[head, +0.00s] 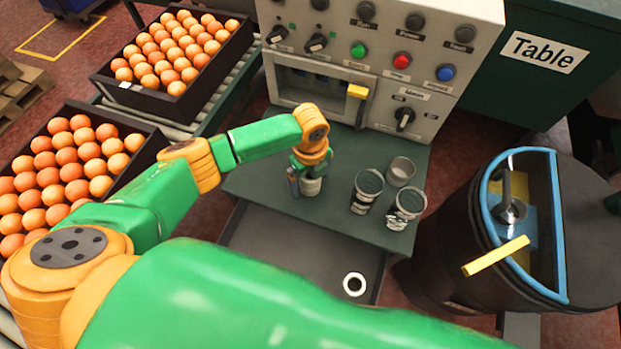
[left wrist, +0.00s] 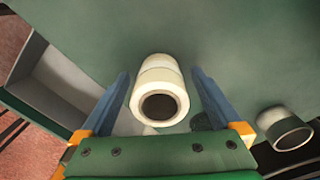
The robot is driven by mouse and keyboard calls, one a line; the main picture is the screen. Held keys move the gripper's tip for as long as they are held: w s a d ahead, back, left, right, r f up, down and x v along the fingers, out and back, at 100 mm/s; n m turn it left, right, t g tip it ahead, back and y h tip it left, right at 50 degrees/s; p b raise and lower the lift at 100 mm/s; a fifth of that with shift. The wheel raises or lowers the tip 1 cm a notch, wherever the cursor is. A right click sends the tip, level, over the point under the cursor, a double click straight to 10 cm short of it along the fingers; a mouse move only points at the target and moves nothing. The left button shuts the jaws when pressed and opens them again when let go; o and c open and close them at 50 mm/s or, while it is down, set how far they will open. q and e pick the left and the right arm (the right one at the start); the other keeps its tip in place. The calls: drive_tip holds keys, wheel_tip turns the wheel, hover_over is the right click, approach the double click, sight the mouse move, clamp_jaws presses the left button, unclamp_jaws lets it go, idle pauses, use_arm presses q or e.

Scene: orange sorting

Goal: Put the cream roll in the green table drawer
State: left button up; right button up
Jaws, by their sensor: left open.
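The cream roll (left wrist: 160,90) stands on the green table top (head: 262,185) and shows between the fingers of my left gripper (left wrist: 160,108) in the left wrist view. The blue fingers are spread on both sides of it, with gaps. In the head view, my left gripper (head: 309,170) is low over the table, and the cream roll (head: 311,187) is partly hidden under it. The table's drawer (head: 290,250) is pulled open below the front edge. A white ring-shaped roll (head: 354,284) lies inside it. My right gripper is not in view.
Several grey cups (head: 367,190) stand on the table right of the gripper. A control panel (head: 385,60) stands behind. Orange crates (head: 125,95) are at left, and a dark bin with a blue rim (head: 556,220) is at right. My arm covers part of the drawer.

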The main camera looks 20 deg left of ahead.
use_arm(q)
drive_tip(key=shift+r, duration=0.1)
clamp_jaws()
